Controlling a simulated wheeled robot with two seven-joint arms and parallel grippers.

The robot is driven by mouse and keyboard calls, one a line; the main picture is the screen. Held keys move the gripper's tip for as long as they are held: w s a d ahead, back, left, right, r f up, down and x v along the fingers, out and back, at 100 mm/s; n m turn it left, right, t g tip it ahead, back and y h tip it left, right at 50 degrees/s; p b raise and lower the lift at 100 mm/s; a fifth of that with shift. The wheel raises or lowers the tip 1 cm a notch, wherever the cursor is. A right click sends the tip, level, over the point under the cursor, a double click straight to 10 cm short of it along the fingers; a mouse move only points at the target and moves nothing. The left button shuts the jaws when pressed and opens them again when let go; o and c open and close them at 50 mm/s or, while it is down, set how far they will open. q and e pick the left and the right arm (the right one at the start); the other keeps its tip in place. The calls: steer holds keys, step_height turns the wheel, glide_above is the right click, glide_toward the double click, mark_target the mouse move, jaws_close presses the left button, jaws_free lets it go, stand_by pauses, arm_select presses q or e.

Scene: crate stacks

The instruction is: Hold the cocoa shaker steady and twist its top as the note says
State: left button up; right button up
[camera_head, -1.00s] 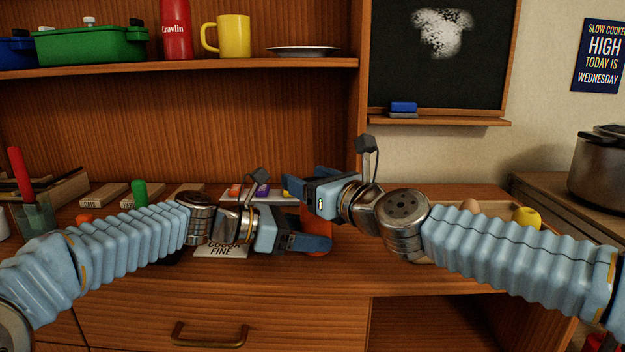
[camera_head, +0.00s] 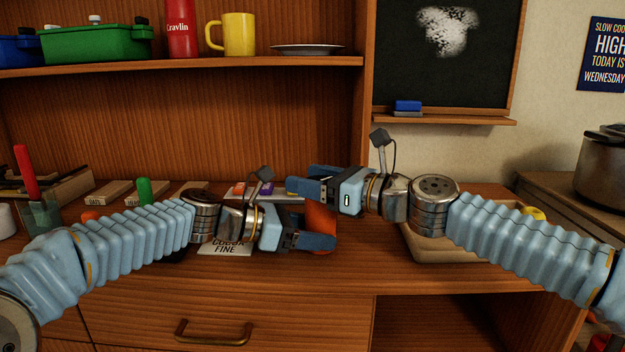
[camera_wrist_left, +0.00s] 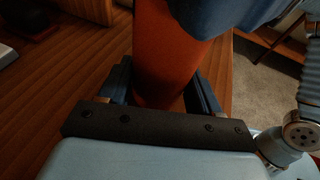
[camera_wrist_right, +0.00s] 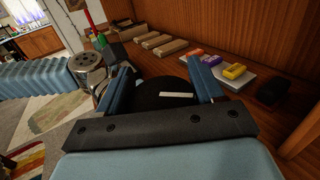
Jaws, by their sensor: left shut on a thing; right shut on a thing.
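The cocoa shaker (camera_head: 321,226) is an orange-red cylinder standing upright on the counter. My left gripper (camera_head: 312,238) is shut around its body from the left; in the left wrist view the body (camera_wrist_left: 163,65) sits between both fingers. My right gripper (camera_head: 308,184) is shut on the shaker's top from the right, above my left gripper. In the right wrist view the top (camera_wrist_right: 150,95) is dark and round with a white mark (camera_wrist_right: 177,95), between the fingers. The note (camera_head: 227,249) lies left of the shaker, partly covered by my left arm; "FINE" is readable.
A pale card with coloured blocks (camera_wrist_right: 215,68) lies behind the shaker. A wooden tray (camera_head: 440,250) is to the right, under my right arm. Flat labelled boxes (camera_head: 110,191) and a green-handled item (camera_head: 144,190) stand at left. The front counter strip is clear.

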steer(key=o, duration=1)
steer(key=shift+d, duration=0.1)
steer(key=shift+s+d, duration=0.15)
steer(key=shift+d, duration=0.2)
steer(key=v, duration=1.1)
steer(key=shift+s, duration=0.1)
arm_select(q)
steer(key=o, duration=0.9)
